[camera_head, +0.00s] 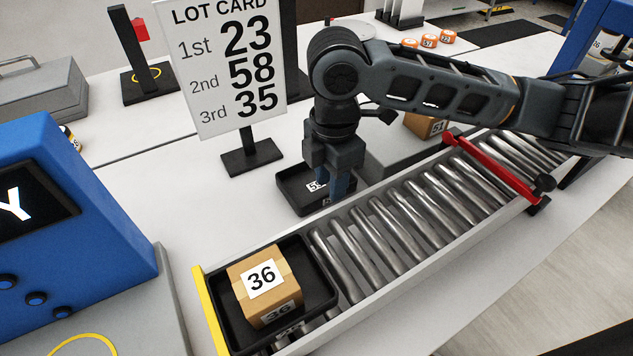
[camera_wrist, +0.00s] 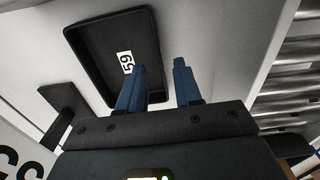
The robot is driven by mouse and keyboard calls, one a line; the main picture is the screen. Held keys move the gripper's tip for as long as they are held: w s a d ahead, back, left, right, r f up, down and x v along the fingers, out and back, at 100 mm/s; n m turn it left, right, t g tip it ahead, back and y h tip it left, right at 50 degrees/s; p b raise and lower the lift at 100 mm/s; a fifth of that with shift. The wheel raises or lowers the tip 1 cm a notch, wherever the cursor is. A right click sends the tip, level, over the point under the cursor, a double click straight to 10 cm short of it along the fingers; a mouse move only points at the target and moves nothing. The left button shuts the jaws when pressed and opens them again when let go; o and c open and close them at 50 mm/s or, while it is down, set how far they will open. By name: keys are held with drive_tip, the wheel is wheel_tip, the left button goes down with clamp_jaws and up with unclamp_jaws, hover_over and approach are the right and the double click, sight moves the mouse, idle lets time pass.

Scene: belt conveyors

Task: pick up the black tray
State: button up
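A black tray (camera_head: 290,186) lies on the white table beside the roller conveyor; in the wrist view the empty tray (camera_wrist: 100,45) shows a white label reading 59 on its floor. My gripper (camera_head: 337,192) points down at the tray's conveyor-side end. In the wrist view my gripper (camera_wrist: 160,65) has its two blue fingers apart, one over the tray's inside and the other outside its edge, with nothing clearly held between them. Whether a finger touches the rim I cannot tell. A second black tray (camera_head: 318,283) sits on the conveyor's near end with a box (camera_head: 262,303) labelled 36 in it.
The roller conveyor (camera_head: 400,225) runs close to the right, with a red bar (camera_head: 490,165) across it. A LOT CARD sign (camera_head: 222,70) stands behind the tray on a black base (camera_head: 252,157). A blue console (camera_head: 75,215) is at left. Another cardboard box (camera_head: 420,125) is behind my arm.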

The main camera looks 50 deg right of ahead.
drive_tip(key=shift+f, duration=1.45)
drive_tip(key=shift+c, duration=0.2)
clamp_jaws()
